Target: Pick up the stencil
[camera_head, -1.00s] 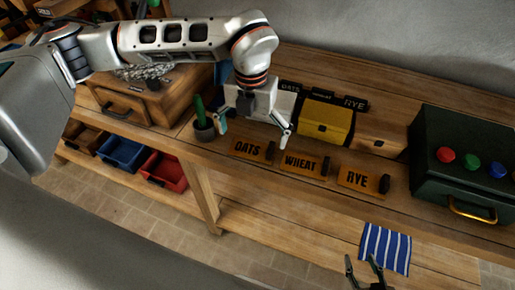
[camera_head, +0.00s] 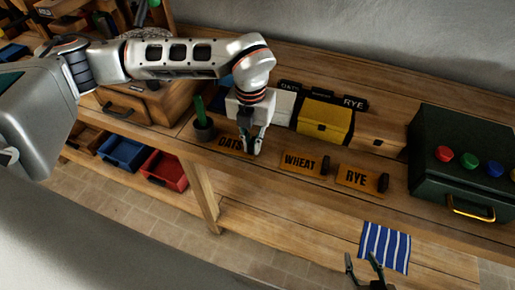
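Three orange stencil plates with dark handles at their right ends lie along the bench front. They are the OATS stencil (camera_head: 231,144), the WHEAT stencil (camera_head: 299,163) and the RYE stencil (camera_head: 357,179). My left gripper (camera_head: 253,148) points down at the right end of the OATS stencil, its fingers close together around the handle. The fingers hide most of that handle. I cannot tell whether the plate is clear of the bench top. My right gripper (camera_head: 363,264) is open and empty at the bottom of the view, in front of a blue-and-white striped cloth.
Behind the stencils stand a yellow box (camera_head: 325,119), a wooden box (camera_head: 378,132) and dark labelled plates. A green case (camera_head: 463,146) with coloured knobs is at right. The striped cloth (camera_head: 385,246) is at lower right.

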